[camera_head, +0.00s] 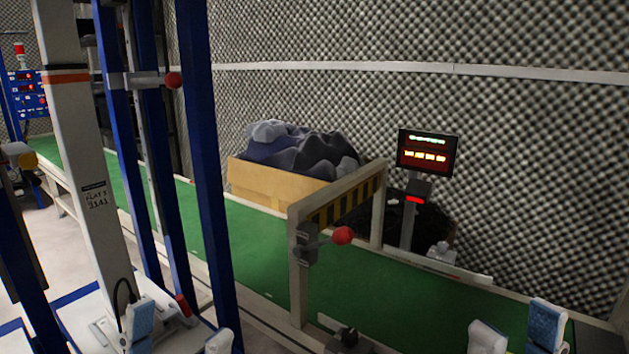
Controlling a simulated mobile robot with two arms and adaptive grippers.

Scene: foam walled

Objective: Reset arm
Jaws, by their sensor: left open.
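My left gripper (180,334) is at the bottom left of the head view. Its two pale and blue fingertips stand apart with nothing visible between them. My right gripper (517,334) is at the bottom right, in front of the green conveyor belt (250,245). Its two fingertips are also apart, with only background seen between them. Only the tips of both grippers show; the rest lies below the picture edge.
Blue uprights (212,190) and a white column (85,180) stand at left. A striped gate frame (298,285) with a red knob (343,235) spans the belt. Behind are a yellow bin (265,188) of dark cloth-like material and a lit display (428,152).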

